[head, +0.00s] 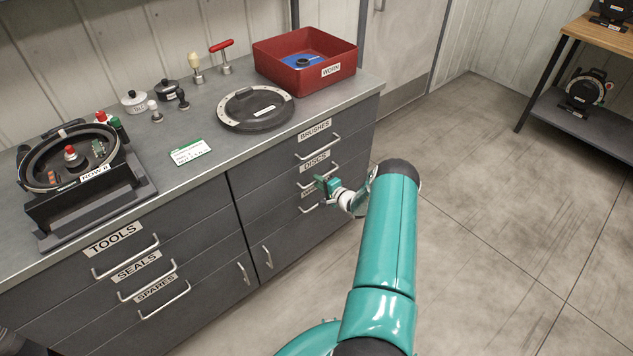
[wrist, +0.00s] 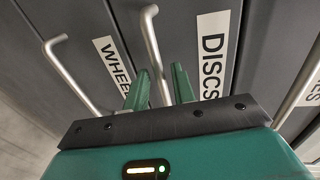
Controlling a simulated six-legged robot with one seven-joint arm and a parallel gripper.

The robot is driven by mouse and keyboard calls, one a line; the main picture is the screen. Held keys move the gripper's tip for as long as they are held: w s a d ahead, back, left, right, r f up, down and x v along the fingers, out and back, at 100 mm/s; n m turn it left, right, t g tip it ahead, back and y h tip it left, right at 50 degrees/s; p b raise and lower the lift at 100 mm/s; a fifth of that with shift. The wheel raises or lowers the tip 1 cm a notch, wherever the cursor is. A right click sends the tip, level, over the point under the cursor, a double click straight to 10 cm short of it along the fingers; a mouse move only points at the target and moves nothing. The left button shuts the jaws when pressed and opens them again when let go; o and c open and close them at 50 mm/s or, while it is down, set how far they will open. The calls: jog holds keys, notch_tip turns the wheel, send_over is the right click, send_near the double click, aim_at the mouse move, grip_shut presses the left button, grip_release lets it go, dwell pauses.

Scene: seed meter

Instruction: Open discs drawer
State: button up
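The discs drawer (head: 290,184) is a dark grey front in the right cabinet column, with a white DISCS label (head: 316,160). The drawer looks shut, flush with its neighbours. The label also shows large in the wrist view (wrist: 213,50). Its metal bar handle (wrist: 151,38) runs between the two green fingers of my gripper (wrist: 160,80). The fingers stand apart, one on each side of the bar, with visible gaps. In the head view my gripper (head: 328,185) is at the drawer front and hides part of the handle.
The brushes drawer (head: 315,132) is above and the wheel drawer's label (wrist: 113,65) is below, each with a similar handle close to my gripper. The floor (head: 480,170) to the right is clear.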

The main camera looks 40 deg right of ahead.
jog(key=shift+x, duration=0.8)
grip_shut()
jog(key=shift+s, duration=0.15)
jog(key=f+v, duration=0.3)
jog(key=v, duration=1.4)
jog(key=s+f+v, duration=0.1)
jog(key=f+v, duration=0.3)
jog(key=v, duration=1.4)
jog(key=shift+s, duration=0.4)
